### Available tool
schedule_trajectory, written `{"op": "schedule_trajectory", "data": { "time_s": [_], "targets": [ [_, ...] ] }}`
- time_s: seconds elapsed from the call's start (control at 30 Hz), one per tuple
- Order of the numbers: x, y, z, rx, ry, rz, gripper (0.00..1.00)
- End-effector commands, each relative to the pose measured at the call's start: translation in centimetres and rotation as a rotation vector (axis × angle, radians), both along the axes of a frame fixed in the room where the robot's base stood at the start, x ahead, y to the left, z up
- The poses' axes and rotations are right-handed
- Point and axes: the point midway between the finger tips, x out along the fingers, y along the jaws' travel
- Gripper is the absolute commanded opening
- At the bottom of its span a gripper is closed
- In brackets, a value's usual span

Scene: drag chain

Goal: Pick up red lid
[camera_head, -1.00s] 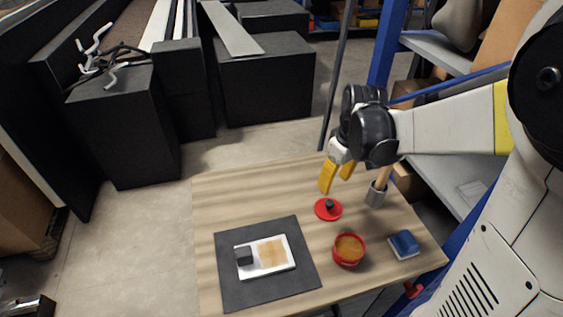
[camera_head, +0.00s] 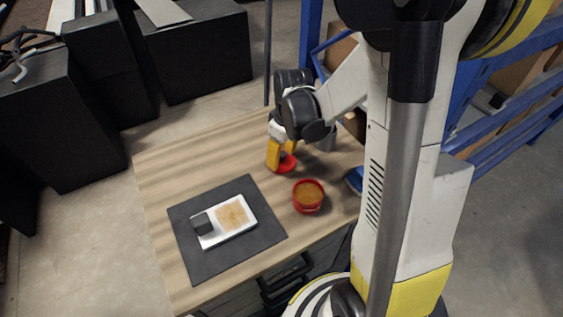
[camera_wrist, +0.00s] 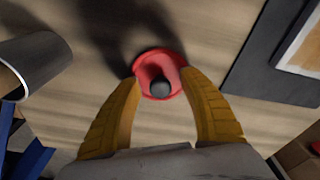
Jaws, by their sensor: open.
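The red lid (camera_head: 287,162) lies flat on the wooden table and has a dark round knob. In the head view my gripper hides part of it. In the wrist view the lid (camera_wrist: 146,72) is at the middle, with its black knob (camera_wrist: 160,88) facing me. My gripper (camera_head: 279,165) has yellow fingers pointing down at the lid. In the wrist view the two fingers of my gripper (camera_wrist: 161,85) stand apart on either side of the knob, with their tips over the lid's rim. Nothing is held; contact with the lid cannot be told.
A red pot (camera_head: 308,196) with orange-brown contents stands in front of the lid. A dark mat (camera_head: 194,263) bears a white tray (camera_head: 236,235) with a dark block. A grey cylinder (camera_wrist: 33,57) and a blue item (camera_head: 354,179) are near. The table's left side (camera_head: 160,180) is clear.

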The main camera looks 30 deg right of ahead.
Motion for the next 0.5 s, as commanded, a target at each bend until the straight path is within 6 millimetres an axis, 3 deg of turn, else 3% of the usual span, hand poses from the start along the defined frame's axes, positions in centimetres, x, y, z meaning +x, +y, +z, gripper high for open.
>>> {"op": "schedule_trajectory", "data": {
  "time_s": [0.13,0.3,0.5],
  "targets": [
    [-0.02,0.01,0.15,0.0,0.0,0.0,0.49],
    [-0.03,0.01,0.16,0.0,0.0,0.0,0.0],
    [-0.03,0.01,0.16,0.0,0.0,0.0,0.0]
  ]
}}
